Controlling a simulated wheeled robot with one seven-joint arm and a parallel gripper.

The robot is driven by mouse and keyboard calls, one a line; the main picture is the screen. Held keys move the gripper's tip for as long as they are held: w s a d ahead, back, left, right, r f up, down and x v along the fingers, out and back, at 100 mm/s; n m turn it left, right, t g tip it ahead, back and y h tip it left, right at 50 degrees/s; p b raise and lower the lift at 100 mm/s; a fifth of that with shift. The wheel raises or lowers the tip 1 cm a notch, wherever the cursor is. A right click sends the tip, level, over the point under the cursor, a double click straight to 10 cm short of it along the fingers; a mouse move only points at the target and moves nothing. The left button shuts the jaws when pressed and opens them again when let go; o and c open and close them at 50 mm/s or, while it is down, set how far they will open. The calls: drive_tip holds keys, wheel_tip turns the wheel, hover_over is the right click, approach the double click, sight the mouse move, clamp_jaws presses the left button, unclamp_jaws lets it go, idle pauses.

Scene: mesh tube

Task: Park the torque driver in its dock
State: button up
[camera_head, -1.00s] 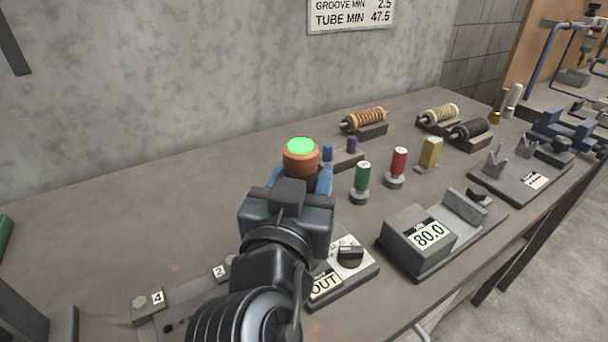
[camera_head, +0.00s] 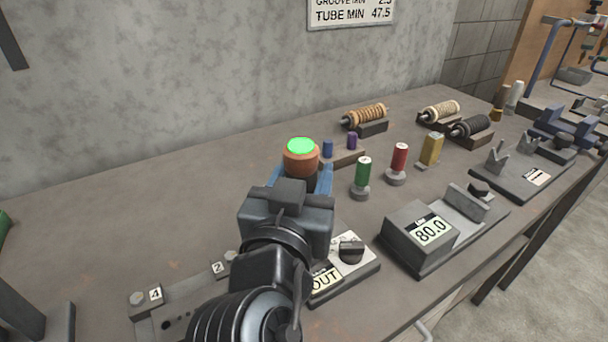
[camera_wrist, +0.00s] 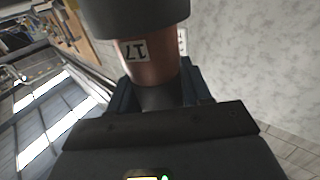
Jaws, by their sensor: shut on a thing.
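My gripper (camera_head: 302,178) is shut on the torque driver (camera_head: 301,160), which has a copper-orange body and a lit green top. The driver is upright or nearly so in the head view, above the bench. In the wrist view, its copper body (camera_wrist: 152,68) carries a label reading 17, between my dark fingers (camera_wrist: 163,93). A wide dark part of it fills the top of that view. My arm hides the driver's lower end and part of the bench. I cannot tell which fixture is the dock.
On the bench (camera_head: 110,220), a knob box (camera_head: 350,252) labelled OUT is beside my wrist. Green (camera_head: 362,176) and red (camera_head: 399,160) cylinders stand right of the driver. A numbered plate (camera_head: 185,290) lies lower left.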

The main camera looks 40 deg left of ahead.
drive_tip(key=shift+f, duration=0.2)
drive_tip(key=o, duration=1.3)
drive_tip(key=shift+o, duration=0.2)
drive_tip(key=shift+f, duration=0.1)
drive_tip(key=shift+s, duration=0.1)
drive_tip(key=b+v, duration=0.1)
drive_tip(key=v, duration=0.6)
drive_tip(key=shift+s, duration=0.3)
drive_tip(key=shift+d, duration=0.2)
